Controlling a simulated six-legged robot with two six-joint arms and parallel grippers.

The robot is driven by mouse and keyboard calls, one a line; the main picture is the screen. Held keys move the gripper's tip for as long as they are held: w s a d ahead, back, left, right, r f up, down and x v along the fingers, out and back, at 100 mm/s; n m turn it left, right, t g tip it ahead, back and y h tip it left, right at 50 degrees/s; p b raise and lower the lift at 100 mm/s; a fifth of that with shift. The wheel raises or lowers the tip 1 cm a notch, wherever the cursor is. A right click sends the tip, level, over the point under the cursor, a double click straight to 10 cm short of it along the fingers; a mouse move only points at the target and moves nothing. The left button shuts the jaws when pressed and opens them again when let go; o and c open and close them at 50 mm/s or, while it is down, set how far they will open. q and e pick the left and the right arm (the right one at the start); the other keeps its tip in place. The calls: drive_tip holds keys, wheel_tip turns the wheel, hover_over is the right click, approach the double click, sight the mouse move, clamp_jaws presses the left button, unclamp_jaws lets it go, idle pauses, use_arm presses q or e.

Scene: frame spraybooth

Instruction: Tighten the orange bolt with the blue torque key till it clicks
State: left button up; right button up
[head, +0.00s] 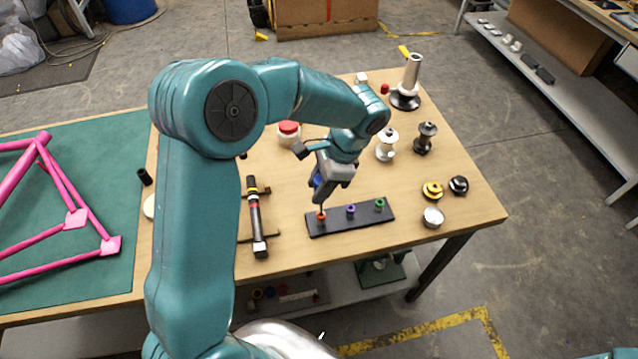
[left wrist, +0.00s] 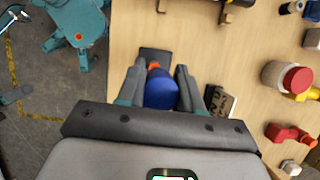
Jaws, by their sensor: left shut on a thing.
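My left gripper (head: 326,185) is shut on the blue torque key (head: 317,181) above the black bolt plate (head: 374,216). The key's blue handle also shows between the fingers in the left wrist view (left wrist: 160,90). The key's thin shaft points down to the orange bolt (head: 321,216) at the left end of the plate, and its tip seems to meet the bolt head. In the left wrist view the orange bolt (left wrist: 155,66) is mostly hidden behind the handle. A purple bolt (head: 351,210) and a green bolt (head: 380,204) stand on the same plate. My right gripper is not in view.
A black torque wrench (head: 255,220) lies on a stand left of the plate. A red-capped jar (head: 288,133), metal hubs (head: 387,146) and small caps (head: 433,217) stand behind and right. A pink frame (head: 60,200) lies on the green mat at left.

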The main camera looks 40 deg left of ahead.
sight(317, 180)
use_arm(q)
drive_tip(key=shift+f+b, duration=0.8)
drive_tip(key=shift+f, duration=0.2)
drive_tip(key=o, duration=0.3)
drive_tip(key=shift+c, duration=1.4)
drive_tip(key=shift+m, duration=0.6)
drive_tip(key=shift+r, duration=0.15)
drive_tip(key=shift+r+p, duration=2.1)
drive_tip(key=shift+r, duration=0.3)
drive_tip(key=shift+f, duration=0.1)
